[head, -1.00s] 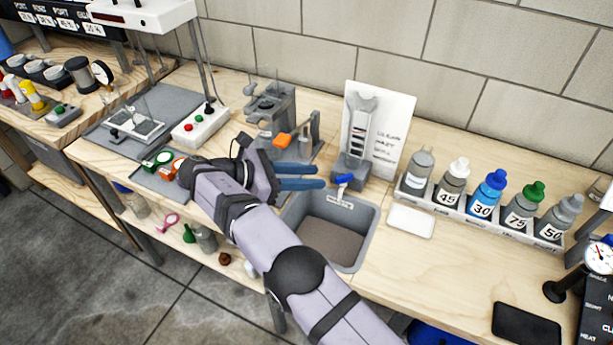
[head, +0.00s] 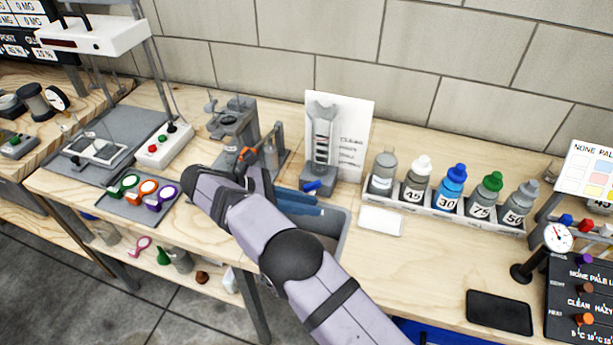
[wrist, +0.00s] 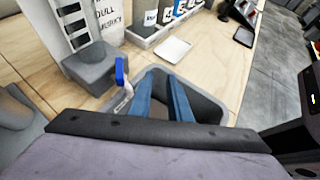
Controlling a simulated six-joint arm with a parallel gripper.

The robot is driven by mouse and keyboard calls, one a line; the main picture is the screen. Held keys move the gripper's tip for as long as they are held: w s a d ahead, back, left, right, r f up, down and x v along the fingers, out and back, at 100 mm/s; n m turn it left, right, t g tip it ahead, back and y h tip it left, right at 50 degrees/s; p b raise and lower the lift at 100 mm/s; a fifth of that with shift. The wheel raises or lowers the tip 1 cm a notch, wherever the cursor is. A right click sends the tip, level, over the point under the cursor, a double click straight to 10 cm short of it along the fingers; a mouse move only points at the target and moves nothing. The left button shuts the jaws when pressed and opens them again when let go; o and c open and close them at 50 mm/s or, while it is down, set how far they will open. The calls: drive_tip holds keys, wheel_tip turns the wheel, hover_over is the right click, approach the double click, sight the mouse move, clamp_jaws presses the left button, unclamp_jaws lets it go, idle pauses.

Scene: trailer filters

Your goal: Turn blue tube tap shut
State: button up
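The blue tap handle (head: 312,185) is on the front of the grey base of the upright clear sight tube (head: 322,140), above the grey basin (head: 345,232). In the wrist view the blue handle (wrist: 120,72) stands upright on a pale spout left of my fingers. My gripper (head: 322,204) has two long blue fingers over the basin, in front of the tap and apart from it. In the wrist view my gripper (wrist: 162,78) is open, with an empty gap between the fingers. My arm hides part of the basin in the head view.
A white card (head: 352,125) stands behind the tube. A rack (head: 440,205) of numbered bottles and a white tray (head: 381,221) are to the right.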

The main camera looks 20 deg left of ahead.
sight(312, 184)
drive_tip(key=d+r+m+g+y+p, duration=0.1)
drive_tip(key=d+r+g+y+p, duration=0.15)
drive_tip(key=d+p, duration=0.2)
drive_tip(key=w+a+r+n+y+p, duration=0.4)
drive_tip(key=w+a+r+y+p, duration=0.15)
drive_tip(key=a+p, duration=0.3)
drive_tip(key=shift+s+d+p+x, duration=0.2)
drive_tip(key=shift+p+x, duration=0.2)
drive_tip(key=shift+x, duration=0.8)
drive_tip(key=shift+s+d+p+x, duration=0.2)
drive_tip(key=shift+p+x, duration=0.2)
drive_tip(key=shift+x, duration=0.8)
drive_tip(key=shift+s+d+p+x, duration=0.15)
drive_tip(key=shift+p+x, duration=0.25)
drive_tip(key=shift+x, duration=0.8)
clamp_jaws()
